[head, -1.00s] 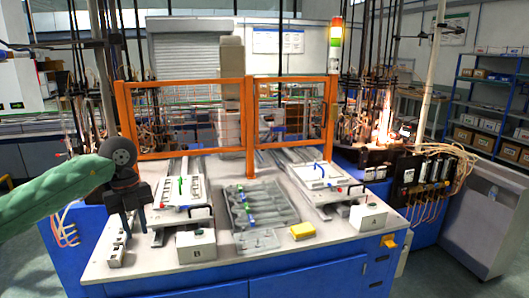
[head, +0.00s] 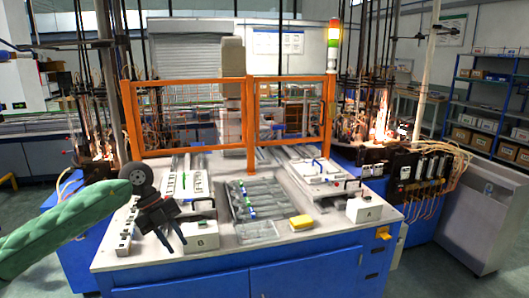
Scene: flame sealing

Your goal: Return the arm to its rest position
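My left arm, in a green sleeve, comes in from the left of the head view. Its black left gripper (head: 174,245) is tilted over the left front of the white worktable (head: 130,258). Its two fingers are apart with nothing between them, so it is open. It covers part of the left white fixture and is close beside the white box marked B (head: 201,235) in the picture; I cannot tell whether they touch. My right gripper is not in view.
A grey tray (head: 262,228) holding long clear tubes and small green and blue pieces lies mid-table. A yellow block (head: 301,222) and a box marked A (head: 364,210) are to its right. A right white fixture (head: 318,173) stands behind them. An orange frame (head: 251,123) crosses the back.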

